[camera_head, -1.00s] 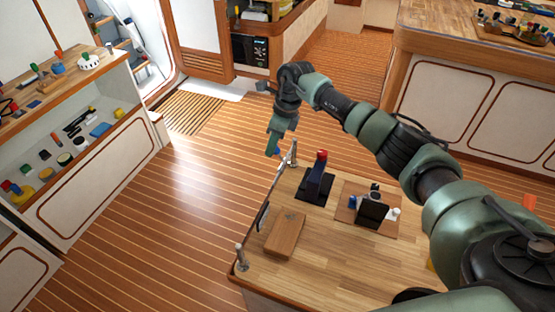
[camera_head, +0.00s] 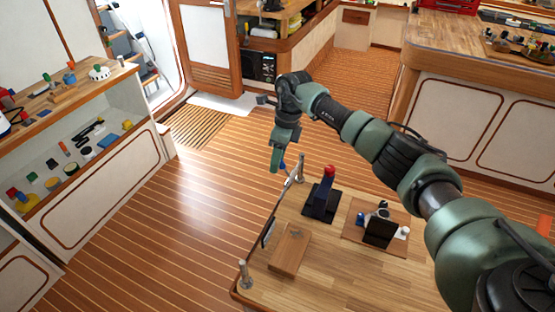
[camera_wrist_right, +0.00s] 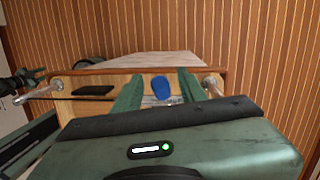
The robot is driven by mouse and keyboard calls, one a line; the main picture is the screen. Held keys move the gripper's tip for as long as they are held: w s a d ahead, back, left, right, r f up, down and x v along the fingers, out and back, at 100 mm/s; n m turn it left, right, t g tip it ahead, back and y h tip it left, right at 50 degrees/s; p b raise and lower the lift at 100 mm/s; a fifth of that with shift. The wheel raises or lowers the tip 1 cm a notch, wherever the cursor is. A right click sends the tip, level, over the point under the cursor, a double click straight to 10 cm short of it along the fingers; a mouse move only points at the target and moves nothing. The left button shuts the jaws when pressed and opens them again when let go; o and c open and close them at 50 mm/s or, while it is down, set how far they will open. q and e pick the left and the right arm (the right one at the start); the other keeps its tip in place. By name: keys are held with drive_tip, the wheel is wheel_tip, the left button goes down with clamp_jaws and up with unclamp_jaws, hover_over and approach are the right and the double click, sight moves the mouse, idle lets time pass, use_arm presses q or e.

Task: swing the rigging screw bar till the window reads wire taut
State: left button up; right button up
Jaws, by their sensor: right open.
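The rigging screw runs along the bench's left edge between a near metal post (camera_head: 244,272) and a far post (camera_head: 300,170). A blue-ended bar (camera_head: 283,166) shows by the far post. In the right wrist view, its rounded blue end (camera_wrist_right: 162,88) appears between the two green fingers of my right gripper (camera_wrist_right: 159,76), with gaps on both sides. The gripper (camera_head: 275,168) is open and points down just left of the far post. A dark piece (camera_wrist_right: 93,90), perhaps the window, lies along the wire; its reading is not legible.
The bench (camera_head: 335,265) carries a wooden block (camera_head: 290,250), a red-topped dark lever stand (camera_head: 324,197) and a board with a black holder (camera_head: 380,232). A shelf unit (camera_head: 110,155) stands at left. The plank floor (camera_head: 205,205) between is clear.

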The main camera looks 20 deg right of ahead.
drive_tip(key=r, duration=0.2)
drive_tip(key=d+r+b, duration=0.1)
drive_tip(key=r, duration=0.2)
drive_tip(key=r+b, duration=0.1)
drive_tip(key=r, duration=0.1)
drive_tip(key=shift+s+d+r, duration=0.1)
drive_tip(key=shift+d+r, duration=0.05)
drive_tip(key=shift+r, duration=0.1)
drive_tip(key=shift+f, duration=0.15)
